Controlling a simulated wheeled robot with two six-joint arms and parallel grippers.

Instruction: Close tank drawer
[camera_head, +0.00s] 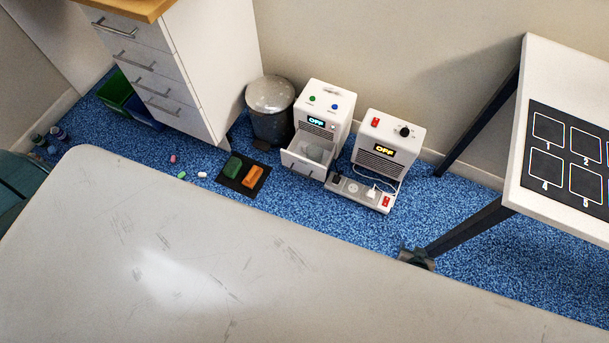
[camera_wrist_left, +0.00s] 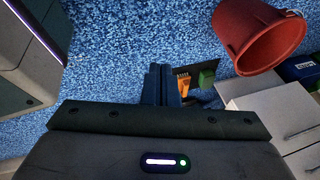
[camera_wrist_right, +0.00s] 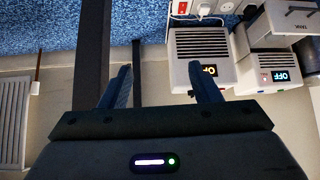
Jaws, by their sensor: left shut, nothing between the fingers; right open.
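The white unit with a blue-lit OFF display (camera_head: 317,122) stands on the floor by the wall. Its tank drawer (camera_head: 303,163) sticks out at the bottom front, open, with something greyish inside. In the right wrist view the drawer (camera_wrist_right: 290,22) shows at the top right, with the OFF display below it. My right gripper (camera_head: 416,258) is open and empty, right of and apart from the drawer; its spread fingers show in the right wrist view (camera_wrist_right: 163,88). My left gripper (camera_wrist_left: 161,84) is shut and empty in the left wrist view, over blue carpet, away from the drawer.
A second white unit (camera_head: 388,142) stands close right of the drawer, with a power strip (camera_head: 359,191) before it. A dark mat (camera_head: 231,184) with green and orange blocks lies left. A bin (camera_head: 270,105) stands behind. A grey tabletop (camera_head: 180,270) fills the foreground.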

